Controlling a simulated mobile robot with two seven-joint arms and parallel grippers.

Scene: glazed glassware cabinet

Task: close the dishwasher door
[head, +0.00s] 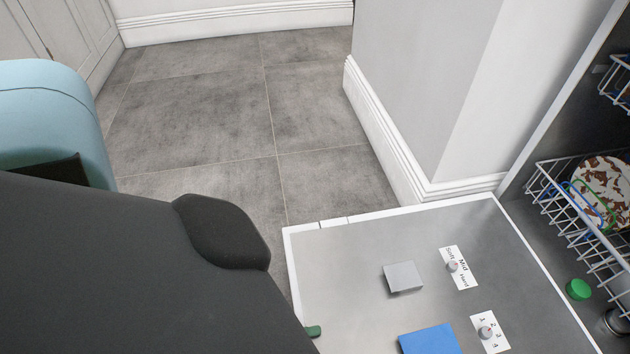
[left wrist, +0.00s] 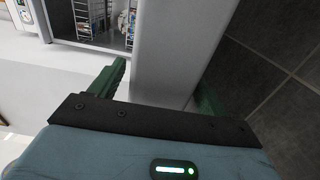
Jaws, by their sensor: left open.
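The dishwasher door (head: 365,255) hangs open and lies about flat, its grey inner face up with a white rim. My left gripper is at the door's outer left edge in the head view; only one green fingertip (head: 313,331) shows past my dark arm. In the left wrist view the gripper (left wrist: 160,90) is open, with a green finger on each side of a pale grey panel, which looks like the door's edge. I cannot tell whether either finger touches it. My right gripper is not in view.
White wire racks (head: 575,215) with dishes stand in the dishwasher at the right. A white wall corner (head: 420,90) with a baseboard rises behind the door. Grey floor tiles (head: 210,100) are clear at the upper left. A blue panel (head: 430,340) and dials (head: 453,267) are on the door.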

